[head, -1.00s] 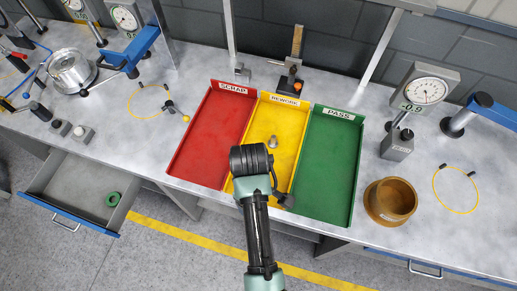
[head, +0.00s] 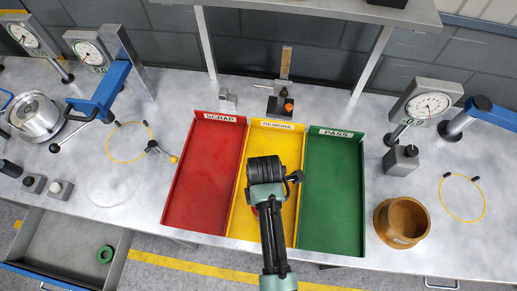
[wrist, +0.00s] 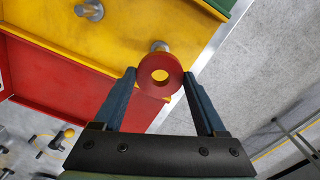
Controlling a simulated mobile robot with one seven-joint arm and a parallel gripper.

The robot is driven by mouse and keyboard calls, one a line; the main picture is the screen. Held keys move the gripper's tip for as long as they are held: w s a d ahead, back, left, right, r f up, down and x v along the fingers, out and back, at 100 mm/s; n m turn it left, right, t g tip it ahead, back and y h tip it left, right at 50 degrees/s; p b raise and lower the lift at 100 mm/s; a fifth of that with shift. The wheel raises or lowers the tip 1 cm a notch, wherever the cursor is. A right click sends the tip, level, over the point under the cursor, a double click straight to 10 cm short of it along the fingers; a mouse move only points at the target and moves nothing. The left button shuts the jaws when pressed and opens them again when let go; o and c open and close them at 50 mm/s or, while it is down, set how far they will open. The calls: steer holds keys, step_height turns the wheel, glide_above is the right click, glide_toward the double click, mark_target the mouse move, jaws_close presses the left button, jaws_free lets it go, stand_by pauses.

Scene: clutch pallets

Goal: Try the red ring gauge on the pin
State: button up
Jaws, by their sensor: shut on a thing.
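My gripper (wrist: 159,76) is shut on the red ring gauge (wrist: 144,78), one finger on each side of it. Yellow tray floor shows through the ring's open hole, so nothing stands in it. A grey metal pin (wrist: 160,46) shows just past the ring's far edge in the wrist view, partly hidden by it. A second grey metal piece (wrist: 92,10) lies farther off in the yellow tray. I cannot tell which one is the task's pin.
A red SCRAP tray (head: 203,175) lies left of the yellow tray and a green PASS tray (head: 333,195) right. A wooden bowl (head: 381,222) and a dial gauge (head: 430,104) stand at right. An open drawer (head: 50,250) holds a green ring (head: 105,254).

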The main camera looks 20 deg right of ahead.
steer(key=shift+s+f, duration=0.1)
steer(key=shift+f, duration=0.25)
step_height(320, 180, down, 2)
steer(key=b, duration=0.2)
steer(key=shift+f+b, duration=0.15)
steer(key=shift+b, duration=0.25)
steer(key=shift+f+b, duration=0.7)
steer(key=shift+b, duration=0.15)
steer(key=shift+f, duration=0.55)
steer(key=shift+r, duration=0.1)
steer(key=shift+f+p, duration=0.35)
steer(key=shift+p, duration=0.05)
stand_by(0.4)
steer(key=o, duration=1.5)
